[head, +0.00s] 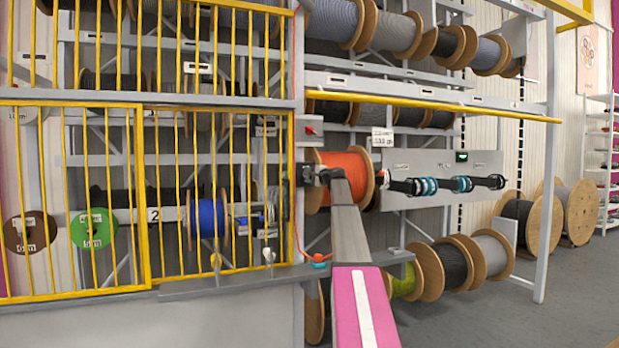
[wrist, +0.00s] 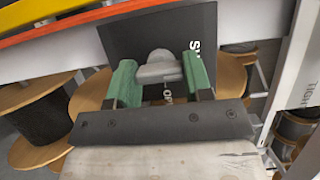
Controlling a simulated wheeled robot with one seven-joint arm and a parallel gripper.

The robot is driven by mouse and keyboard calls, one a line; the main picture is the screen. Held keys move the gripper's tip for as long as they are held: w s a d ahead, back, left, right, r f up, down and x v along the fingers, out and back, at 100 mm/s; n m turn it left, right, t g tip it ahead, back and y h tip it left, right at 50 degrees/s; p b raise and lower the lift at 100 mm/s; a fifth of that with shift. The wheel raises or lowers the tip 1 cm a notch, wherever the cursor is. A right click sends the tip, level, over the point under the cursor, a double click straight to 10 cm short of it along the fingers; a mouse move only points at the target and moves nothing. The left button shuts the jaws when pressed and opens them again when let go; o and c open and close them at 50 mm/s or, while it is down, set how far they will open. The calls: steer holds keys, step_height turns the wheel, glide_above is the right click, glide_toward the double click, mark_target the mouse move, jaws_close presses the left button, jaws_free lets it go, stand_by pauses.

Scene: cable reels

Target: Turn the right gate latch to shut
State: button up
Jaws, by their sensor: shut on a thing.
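The right gate latch shows in the wrist view as a rounded grey knob (wrist: 158,68) in front of a black plate (wrist: 190,30) with white lettering, partly hidden. My gripper (wrist: 160,78) has green fingers on both sides of the knob and is shut on it. In the head view my gripper (head: 321,174) is at the dark latch plate (head: 304,174), beside the right post of the yellow gate (head: 291,210). The gripper hides most of the latch there, and I cannot read its exact angle.
An orange reel (head: 345,165) sits close behind my gripper. A grey ledge (head: 230,280) runs below the gate, with a red-and-blue item (head: 319,261) at its right end. A grey panel with black-and-blue fittings (head: 440,180) is to the right. The floor (head: 500,310) at the right is clear.

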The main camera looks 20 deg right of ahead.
stand_by(0.5)
steer(key=o, duration=0.9)
steer(key=shift+s, duration=0.1)
steer(key=v, duration=1)
steer(key=shift+s+d, duration=0.15)
steer(key=shift+s, duration=0.15)
